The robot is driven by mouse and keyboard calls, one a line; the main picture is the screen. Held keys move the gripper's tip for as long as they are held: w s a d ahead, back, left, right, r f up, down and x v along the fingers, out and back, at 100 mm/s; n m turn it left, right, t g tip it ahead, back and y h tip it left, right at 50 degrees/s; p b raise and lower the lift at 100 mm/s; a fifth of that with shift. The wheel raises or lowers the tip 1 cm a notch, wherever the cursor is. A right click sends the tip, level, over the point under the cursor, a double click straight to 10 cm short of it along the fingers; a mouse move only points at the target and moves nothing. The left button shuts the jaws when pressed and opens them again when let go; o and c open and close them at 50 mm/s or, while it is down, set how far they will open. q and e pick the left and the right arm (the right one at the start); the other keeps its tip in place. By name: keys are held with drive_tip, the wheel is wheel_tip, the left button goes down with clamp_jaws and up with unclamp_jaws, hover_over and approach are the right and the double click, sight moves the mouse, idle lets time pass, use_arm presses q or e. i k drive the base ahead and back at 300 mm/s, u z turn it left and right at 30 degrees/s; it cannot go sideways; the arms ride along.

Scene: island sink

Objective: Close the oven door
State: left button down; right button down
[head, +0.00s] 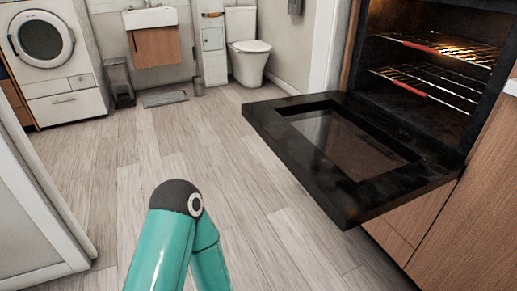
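The oven (395,88) stands at the right of the head view. Its black door (262,112) is folded down, open and about level, with its glass panel facing up. Inside the lit oven are an upper rack (465,50) and a lower rack (450,92), each with a red front strip. A teal arm link of mine with a dark joint rises at the bottom centre, apart from the door in the picture. Neither of my grippers shows in this view.
Wooden cabinet fronts (465,225) stand below and right of the oven. The wood-plank floor (130,160) is clear left of the door. A white panel (35,215) stands at the left edge. A washer (42,40), bin (119,82), sink (150,17) and toilet (246,50) are at the back.

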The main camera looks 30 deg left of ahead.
sight(360, 166)
drive_tip(key=z, duration=0.05)
drive_tip(key=i, duration=0.9)
drive_tip(key=u, duration=0.1)
